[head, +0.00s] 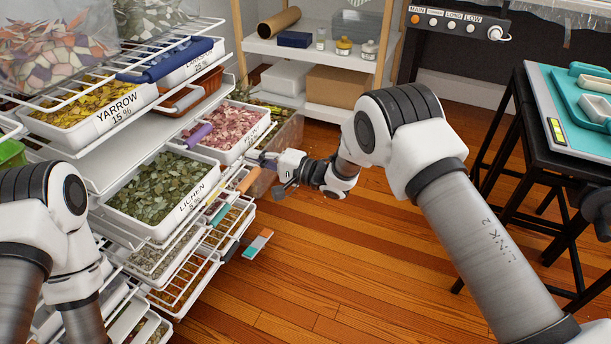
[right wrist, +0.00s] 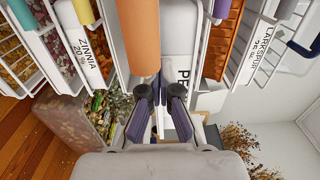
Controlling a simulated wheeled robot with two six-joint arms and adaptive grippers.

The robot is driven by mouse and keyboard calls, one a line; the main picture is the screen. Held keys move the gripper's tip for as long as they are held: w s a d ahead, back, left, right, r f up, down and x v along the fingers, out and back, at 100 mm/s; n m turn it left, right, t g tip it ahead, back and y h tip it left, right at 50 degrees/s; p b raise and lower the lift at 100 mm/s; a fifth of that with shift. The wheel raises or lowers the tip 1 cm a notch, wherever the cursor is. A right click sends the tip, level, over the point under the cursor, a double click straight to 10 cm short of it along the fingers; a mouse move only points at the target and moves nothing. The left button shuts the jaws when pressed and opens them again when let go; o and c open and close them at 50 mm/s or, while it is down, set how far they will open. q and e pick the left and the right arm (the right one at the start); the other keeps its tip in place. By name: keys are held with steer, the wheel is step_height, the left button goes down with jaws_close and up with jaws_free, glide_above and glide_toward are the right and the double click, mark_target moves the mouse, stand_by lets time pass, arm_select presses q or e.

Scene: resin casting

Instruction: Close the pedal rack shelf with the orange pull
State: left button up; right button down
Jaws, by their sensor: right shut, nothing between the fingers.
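The orange pull (head: 249,180) shows in the head view on the right side of the rack, below the pink-petal tray. In the right wrist view the orange pull (right wrist: 139,35) is a large cylinder just beyond my fingertips. A white tray (right wrist: 179,45) with a partly hidden label starting "PE" lies beside it. My right gripper (head: 268,161) is shut and empty, close to the pull in the head view. Its fingers also show in the right wrist view (right wrist: 162,88); I cannot tell whether they touch the pull. My left arm is at the left edge, its gripper out of view.
The LICHEN tray (head: 163,193) stands on a shelf drawn out toward the left. A blue pull (head: 170,61) and a purple pull (head: 198,133) sit on other shelves. A black table (head: 545,145) stands at the right.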

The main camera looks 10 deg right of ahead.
mark_target(217, 145)
steer(key=b+x, duration=0.2)
steer(key=x, duration=0.9)
steer(key=shift+w+a+f+b, duration=0.15)
steer(key=shift+w+a+b, duration=0.1)
steer(key=shift+b, duration=0.15)
